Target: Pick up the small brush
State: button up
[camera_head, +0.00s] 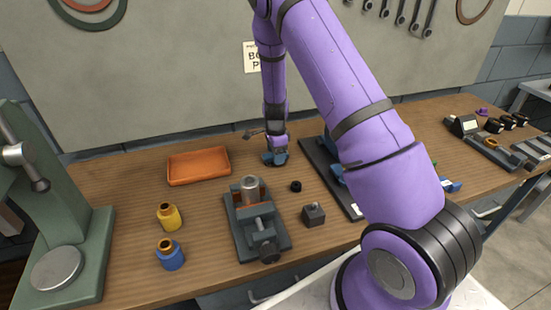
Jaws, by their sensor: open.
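My purple arm reaches over the workbench, and my gripper (276,152) is low near the back of the bench, right of the orange tray. It is small in the picture and its fingers are hard to make out. A small dark, thin item (254,133) shows just left of it against the back edge; I cannot tell whether it is the brush. A blue shape lies at the gripper's tip, and I cannot tell if they touch. No small brush can be clearly identified; my arm hides part of the bench.
An orange tray (198,181) lies left of my gripper. A grey vise (257,226) holding a metal cylinder stands in front, beside a black ring (296,186) and a dark block (314,216). Yellow (169,218) and blue (170,256) bottles and a green press (80,262) stand left.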

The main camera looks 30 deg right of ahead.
jog(key=shift+f, duration=0.6)
jog(key=shift+c, duration=0.5)
jog(key=c, duration=1)
jog(key=shift+r, duration=0.15)
jog(key=shift+r, duration=0.6)
notch_tip(320, 180, up, 2)
jog(key=shift+r, duration=0.2)
jog(key=s+a, duration=0.1)
jog(key=s, duration=0.4)
jog(key=s+a, duration=0.1)
jog(key=s, duration=0.4)
jog(key=s+a+r, duration=0.1)
jog(key=s, duration=0.4)
jog(key=shift+s+a+r, duration=0.1)
jog(key=shift+s, duration=0.25)
